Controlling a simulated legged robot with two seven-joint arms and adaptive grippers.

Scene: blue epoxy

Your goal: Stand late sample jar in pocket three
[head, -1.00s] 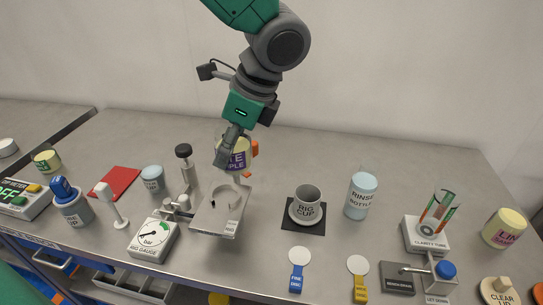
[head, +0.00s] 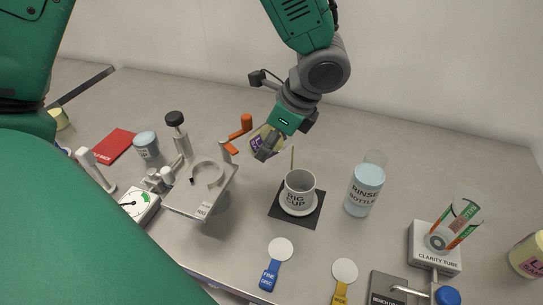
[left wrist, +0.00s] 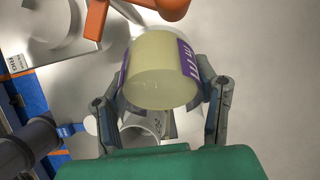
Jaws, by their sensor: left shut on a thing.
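The late sample jar is pale yellow with a purple label and shows partly behind the fingers in the head view (head: 257,141). My left gripper (head: 267,147) is shut on it, above the bench between the metal rig and the rig cup. In the left wrist view the jar (left wrist: 160,80) sits between the two fingers (left wrist: 163,105), its label at the sides. The head view does not show clearly whether it is upright. I cannot make out a pocket marked three. My right gripper is not in view.
The rig cup (head: 299,195) stands on a dark mat, a thin pale strip above its rim. The rinse bottle (head: 364,192) is to its right. The metal rig (head: 196,204) and an orange piece (head: 246,122) are nearby. My green body parts cover the lower left.

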